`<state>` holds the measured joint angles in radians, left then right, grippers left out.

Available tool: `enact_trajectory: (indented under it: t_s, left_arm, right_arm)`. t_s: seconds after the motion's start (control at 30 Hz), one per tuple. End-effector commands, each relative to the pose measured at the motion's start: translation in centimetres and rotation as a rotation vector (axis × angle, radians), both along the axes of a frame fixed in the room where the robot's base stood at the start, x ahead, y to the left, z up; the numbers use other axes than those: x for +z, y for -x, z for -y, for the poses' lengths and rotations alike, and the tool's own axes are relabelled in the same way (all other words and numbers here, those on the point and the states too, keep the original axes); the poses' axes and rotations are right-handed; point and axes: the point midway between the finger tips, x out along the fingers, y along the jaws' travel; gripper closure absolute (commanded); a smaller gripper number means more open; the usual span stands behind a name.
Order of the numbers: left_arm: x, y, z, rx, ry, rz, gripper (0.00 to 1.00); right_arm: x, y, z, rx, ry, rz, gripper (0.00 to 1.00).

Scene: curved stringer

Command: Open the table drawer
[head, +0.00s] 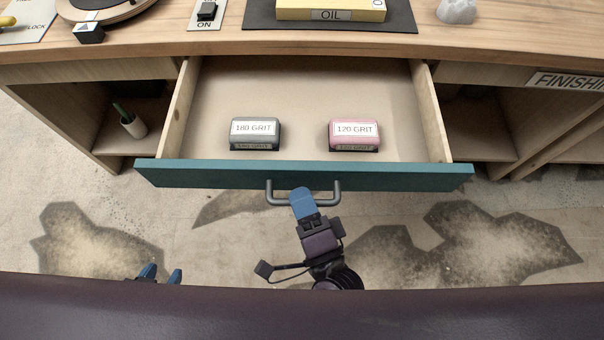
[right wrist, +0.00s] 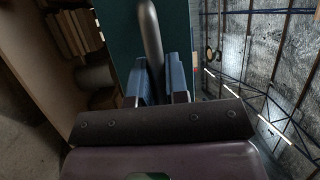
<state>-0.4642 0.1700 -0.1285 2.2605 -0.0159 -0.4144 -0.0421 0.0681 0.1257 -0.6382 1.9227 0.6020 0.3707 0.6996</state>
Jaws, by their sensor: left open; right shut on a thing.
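The table drawer (head: 305,175) has a teal front and is pulled well out from the wooden table (head: 140,55). A grey bar handle (head: 336,194) is fixed to the middle of its front. My right gripper (head: 303,204) is shut on this handle. In the right wrist view the blue fingers (right wrist: 158,85) sit on both sides of the grey handle bar (right wrist: 151,35), with the teal front (right wrist: 122,40) behind. My left gripper (head: 160,275) is open and empty at the lower left, apart from the drawer; only its blue fingertips show.
Inside the drawer lie a grey 180 GRIT block (head: 255,133) and a pink 120 GRIT block (head: 354,134). An OIL box (head: 330,10) on a dark mat and a switch (head: 207,12) are on the tabletop.

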Motion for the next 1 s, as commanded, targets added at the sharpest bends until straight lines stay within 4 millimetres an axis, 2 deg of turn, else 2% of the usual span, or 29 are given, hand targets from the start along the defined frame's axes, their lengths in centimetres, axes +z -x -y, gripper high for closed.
enact_trajectory:
  t_s: [0.2, 0.57, 0.6, 0.73, 1.0]
  left_arm:
    - [0.07, 0.15, -0.06, 0.003, 0.001, -0.002, 0.57]
    - [0.00, 0.33, -0.11, 0.004, 0.000, -0.007, 0.57]
    - [-0.01, 0.32, -0.11, 0.004, 0.000, -0.007, 0.57]
    - [0.00, 0.31, -0.12, 0.004, 0.000, -0.007, 0.57]
    - [0.07, 0.07, -0.07, 0.003, 0.000, -0.001, 0.57]
  right_arm:
    - [0.00, 1.08, 0.01, 0.000, 0.001, 0.000, 1.00]
    - [-0.01, 1.12, 0.01, 0.000, 0.001, 0.000, 1.00]
    - [-0.01, 1.12, 0.01, 0.000, 0.001, 0.000, 0.79]
    - [-0.01, 1.11, 0.01, 0.000, 0.001, 0.000, 0.60]
    - [-0.02, 1.16, 0.03, 0.000, 0.001, 0.000, 0.60]
